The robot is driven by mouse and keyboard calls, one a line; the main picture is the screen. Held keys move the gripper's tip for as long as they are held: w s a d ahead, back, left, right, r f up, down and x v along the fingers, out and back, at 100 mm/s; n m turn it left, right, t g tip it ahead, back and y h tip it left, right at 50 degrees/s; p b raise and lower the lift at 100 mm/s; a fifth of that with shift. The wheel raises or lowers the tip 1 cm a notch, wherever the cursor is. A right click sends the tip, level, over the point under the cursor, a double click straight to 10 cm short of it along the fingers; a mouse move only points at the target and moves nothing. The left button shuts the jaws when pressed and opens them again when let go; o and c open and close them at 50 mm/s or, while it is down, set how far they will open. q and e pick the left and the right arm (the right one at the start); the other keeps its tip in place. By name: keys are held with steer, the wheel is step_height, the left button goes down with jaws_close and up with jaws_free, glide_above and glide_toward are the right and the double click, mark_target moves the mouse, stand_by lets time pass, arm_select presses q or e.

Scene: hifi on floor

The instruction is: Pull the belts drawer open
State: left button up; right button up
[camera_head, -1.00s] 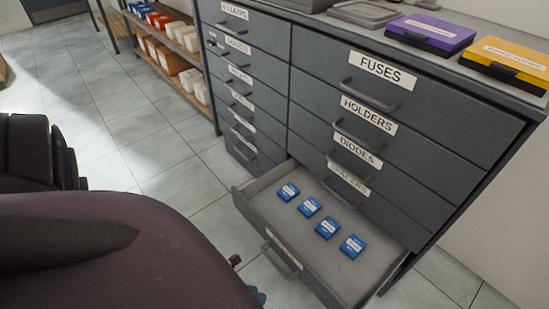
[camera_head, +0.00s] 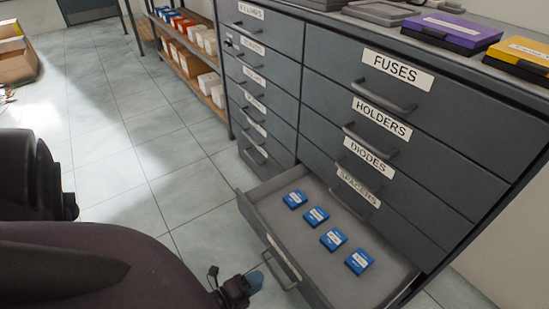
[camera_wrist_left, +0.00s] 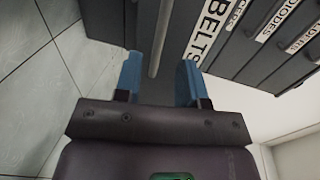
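The belts drawer (camera_head: 330,262) is the bottom one in the right column of the grey cabinet, and it stands pulled out. Several small blue boxes (camera_head: 333,240) lie in it. Its front carries the BELTS label (camera_wrist_left: 208,32), large in the left wrist view. My left gripper (camera_head: 250,284) is low in front of the drawer front. In the left wrist view its blue fingers (camera_wrist_left: 158,78) are spread apart, with the bar handle (camera_wrist_left: 160,38) lying in line with the gap between them. I see no contact between fingers and bar. My right gripper is out of view.
Closed drawers labelled FUSES (camera_head: 397,70), HOLDERS, DIODES and another sit above. A second column of closed drawers (camera_head: 265,75) is at the left. Shelves with small bins (camera_head: 190,45) stand further back. Tiled floor (camera_head: 130,150) left of the cabinet is clear.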

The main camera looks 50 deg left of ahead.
mark_target(273, 271)
arm_select(q)
steer(key=shift+b+x, duration=0.7)
steer(key=shift+x, duration=2.55)
jaws_close()
